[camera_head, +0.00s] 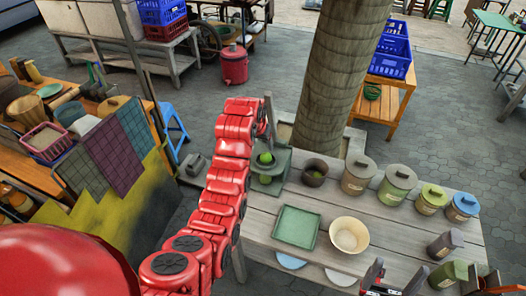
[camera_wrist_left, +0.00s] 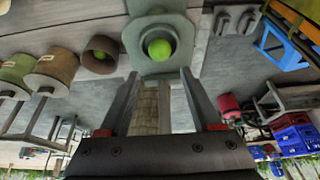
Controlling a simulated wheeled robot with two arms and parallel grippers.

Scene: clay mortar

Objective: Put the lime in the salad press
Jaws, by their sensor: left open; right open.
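The lime (camera_head: 265,158) is a bright green ball at the left end of the wooden table. It sits at a grey-green stand-like piece (camera_head: 282,160), which looks like the salad press. In the left wrist view the lime (camera_wrist_left: 159,48) lies within a round recess of this piece (camera_wrist_left: 136,35). A second green patch shows lower on it in the head view. My left gripper (camera_head: 268,112) is open above the lime; in the left wrist view its fingers (camera_wrist_left: 158,78) point toward it, apart and empty. My right gripper (camera_head: 394,281) is open at the bottom edge, partly cut off.
A dark bowl (camera_head: 314,173) with green contents stands beside the press. A green tray (camera_head: 296,227), a cream bowl (camera_head: 349,235) and several lidded jars (camera_head: 397,185) occupy the table (camera_head: 270,243). A tree trunk (camera_head: 343,65) rises behind.

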